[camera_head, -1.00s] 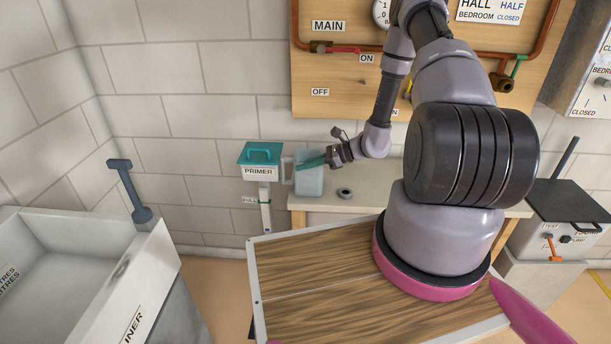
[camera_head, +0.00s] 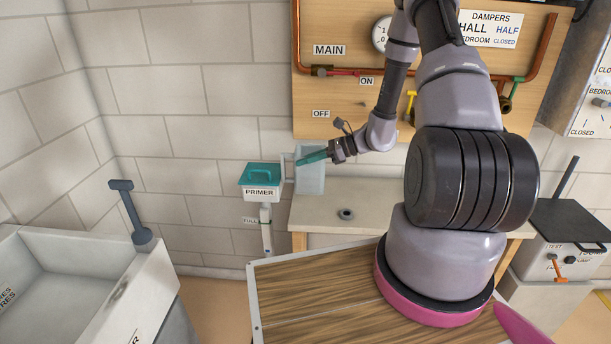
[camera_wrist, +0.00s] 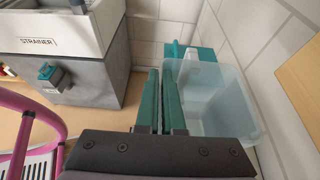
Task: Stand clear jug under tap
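The clear jug (camera_head: 312,182) is upright above the back of the pale bench, raised off it, with its handle on the left. My gripper (camera_head: 303,160) reaches in from the right with its teal fingers at the jug. In the wrist view, the fingers (camera_wrist: 160,100) are close together with a thin gap, and the open, empty jug (camera_wrist: 225,105) is at their right. The exact place of the grip is hidden. A brass tap with a green handle (camera_head: 514,88) is at the board's right, partly behind my arm. A yellow lever (camera_head: 410,100) shows left of my arm.
The pale bench (camera_head: 380,213) bears a small dark ring (camera_head: 346,214). The teal-lidded PRIMER box (camera_head: 260,180) stands just left of the jug. The pipe board (camera_head: 340,90) is behind and above. A grey trough (camera_head: 120,300) is at left, and a TEST box (camera_head: 560,255) at right.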

